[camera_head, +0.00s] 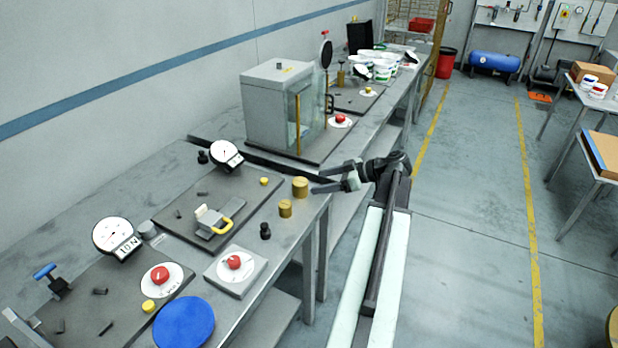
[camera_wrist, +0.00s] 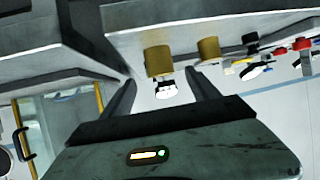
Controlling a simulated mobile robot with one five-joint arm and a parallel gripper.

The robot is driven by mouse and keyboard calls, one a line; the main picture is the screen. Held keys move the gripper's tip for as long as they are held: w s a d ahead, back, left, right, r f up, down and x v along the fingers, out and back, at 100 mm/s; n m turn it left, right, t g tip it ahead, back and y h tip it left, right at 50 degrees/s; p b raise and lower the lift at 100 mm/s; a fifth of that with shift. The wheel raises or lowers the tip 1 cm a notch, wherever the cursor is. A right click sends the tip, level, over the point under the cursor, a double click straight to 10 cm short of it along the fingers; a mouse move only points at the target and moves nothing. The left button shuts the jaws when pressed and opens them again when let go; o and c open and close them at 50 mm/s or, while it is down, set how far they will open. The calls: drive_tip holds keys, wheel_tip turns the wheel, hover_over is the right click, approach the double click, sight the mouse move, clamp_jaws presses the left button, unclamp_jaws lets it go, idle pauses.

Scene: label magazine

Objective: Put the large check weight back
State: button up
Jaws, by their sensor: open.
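The large check weight, a brass cylinder (camera_head: 300,187), stands upright on the bench near its right edge. A smaller brass weight (camera_head: 285,208) stands just in front of it. My gripper (camera_head: 317,180) is open and empty, just right of the large weight, its fingers pointing left toward it. In the wrist view, which looks upside down, the large weight (camera_wrist: 158,60) shows between and beyond the two fingertips (camera_wrist: 160,80). The smaller weight (camera_wrist: 208,50) is to its right. No contact between fingers and weight is clear.
A grey glass-fronted cabinet (camera_head: 278,95) stands behind on the bench. A small black weight (camera_head: 265,230) and a grey box with a red knob (camera_head: 235,268) stand near the front edge. A dial gauge (camera_head: 226,154) stands left. The aisle floor (camera_head: 480,200) is clear.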

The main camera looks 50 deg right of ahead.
drive_tip(key=v, duration=0.3)
drive_tip(key=shift+s+d+r+p, duration=0.1)
drive_tip(key=shift+s+p, duration=0.15)
drive_tip(key=shift+p, duration=0.15)
idle(1.0)
idle(1.0)
